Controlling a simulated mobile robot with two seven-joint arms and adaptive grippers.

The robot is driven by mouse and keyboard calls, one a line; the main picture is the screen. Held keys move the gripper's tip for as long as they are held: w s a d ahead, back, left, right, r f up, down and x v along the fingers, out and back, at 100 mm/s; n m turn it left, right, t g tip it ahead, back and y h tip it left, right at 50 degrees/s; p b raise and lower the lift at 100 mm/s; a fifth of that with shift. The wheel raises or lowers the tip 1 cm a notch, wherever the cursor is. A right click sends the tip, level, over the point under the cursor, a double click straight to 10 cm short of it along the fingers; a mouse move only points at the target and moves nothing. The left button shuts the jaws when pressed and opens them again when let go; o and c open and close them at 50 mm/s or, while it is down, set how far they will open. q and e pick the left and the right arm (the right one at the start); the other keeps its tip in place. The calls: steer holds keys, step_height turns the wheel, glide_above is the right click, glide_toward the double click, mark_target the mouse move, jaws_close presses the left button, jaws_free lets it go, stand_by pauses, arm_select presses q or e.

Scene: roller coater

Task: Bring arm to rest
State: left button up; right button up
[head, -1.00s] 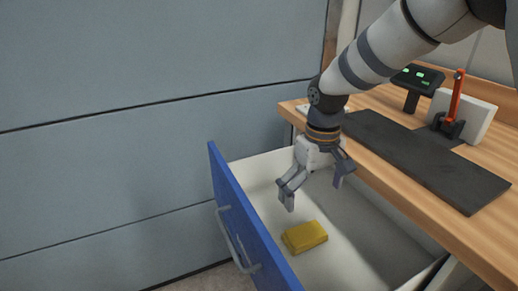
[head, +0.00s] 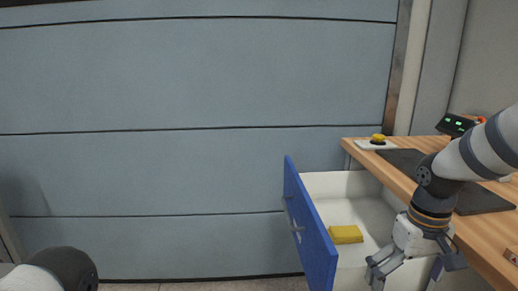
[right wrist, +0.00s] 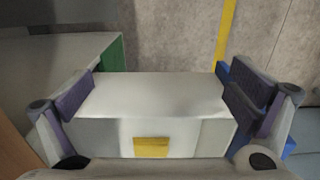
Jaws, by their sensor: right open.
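My right gripper (head: 410,268) hangs open and empty over the near part of the open drawer, beside the bench edge. In the right wrist view its fingers (right wrist: 165,95) are spread wide with nothing between them. The drawer (head: 322,185) is white inside with a blue front (head: 310,235) and a grey handle. A yellow block (head: 346,234) lies on the drawer floor, apart from the gripper; it also shows in the right wrist view (right wrist: 151,148). Part of my left arm shows at the lower left of the head view, but its gripper is out of view.
The wooden bench (head: 400,178) stands at the right with a dark mat (head: 485,199) on it. A yellow button on a white base (head: 377,142) sits at its far end. A small display (head: 455,124) stands behind my arm. A blue-grey panelled wall (head: 190,100) fills the back.

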steer(key=s+a+f+g+y, duration=0.1)
steer(key=s+a+f, duration=0.2)
steer(key=s+f, duration=0.55)
steer(key=s+a+f+g, duration=0.1)
steer(key=s+a+f, duration=0.2)
steer(key=s+f, duration=0.55)
arm_select(q)
steer(key=w+r+t+p, duration=0.1)
steer(key=w+r, duration=0.1)
steer(key=shift+w+r+p, duration=0.15)
steer(key=shift+w+p, duration=0.25)
arm_select(e)
steer(key=s+f, duration=0.2)
steer(key=s, duration=0.8)
steer(key=s+f+m+h, duration=0.1)
steer(key=s+f, duration=0.1)
steer(key=s, duration=0.9)
steer(key=shift+d, duration=0.4)
steer(key=shift+f, duration=0.1)
